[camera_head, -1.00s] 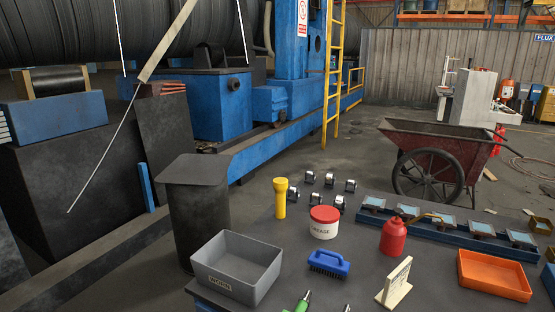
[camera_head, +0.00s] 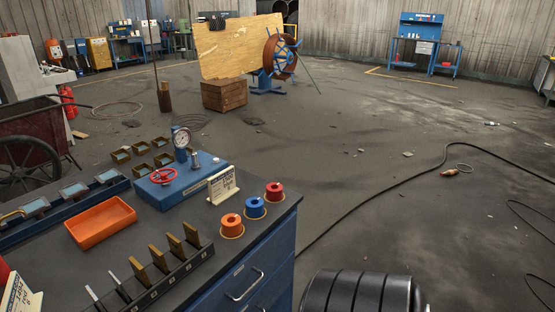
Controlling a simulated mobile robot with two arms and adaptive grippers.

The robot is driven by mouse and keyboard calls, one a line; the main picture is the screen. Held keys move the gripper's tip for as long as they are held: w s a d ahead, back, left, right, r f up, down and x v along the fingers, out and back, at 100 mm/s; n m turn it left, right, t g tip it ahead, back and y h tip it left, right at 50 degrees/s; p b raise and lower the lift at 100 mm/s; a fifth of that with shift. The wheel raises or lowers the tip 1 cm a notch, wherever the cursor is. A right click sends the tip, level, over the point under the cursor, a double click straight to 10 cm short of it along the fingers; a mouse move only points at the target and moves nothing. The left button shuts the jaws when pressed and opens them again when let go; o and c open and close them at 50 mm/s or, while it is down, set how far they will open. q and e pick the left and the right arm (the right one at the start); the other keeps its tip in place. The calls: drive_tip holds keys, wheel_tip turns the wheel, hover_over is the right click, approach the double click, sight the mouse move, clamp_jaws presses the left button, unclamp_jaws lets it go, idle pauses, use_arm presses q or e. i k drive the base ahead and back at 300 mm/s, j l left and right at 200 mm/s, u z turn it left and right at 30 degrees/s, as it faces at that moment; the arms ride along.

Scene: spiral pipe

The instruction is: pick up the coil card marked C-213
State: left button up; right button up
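A white card (camera_head: 222,185) with small dark print stands upright on the bench beside the blue gauge unit. A second white card (camera_head: 21,299) with print is cut off at the lower left edge. The print on both is too small to read, so I cannot tell whether either is marked C-213. A black slotted rack (camera_head: 157,285) at the bench's front holds several upright brown plates (camera_head: 175,250) and thin pale rods; no C-213 marking is legible there. Neither of my grippers shows.
The bench also bears an orange tray (camera_head: 100,221), a blue gauge unit (camera_head: 178,186) with a red handwheel, and red, blue and orange spools (camera_head: 255,208). A ribbed black cylinder (camera_head: 362,292) is at the bottom edge. A cable (camera_head: 385,201) crosses the open floor right of the bench.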

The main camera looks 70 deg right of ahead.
sight(221, 186)
drive_tip(key=z, duration=1.7)
drive_tip(key=l+z, duration=0.15)
drive_tip(key=z, duration=0.35)
drive_tip(key=i+l+z, duration=0.1)
drive_tip(key=z, duration=0.35)
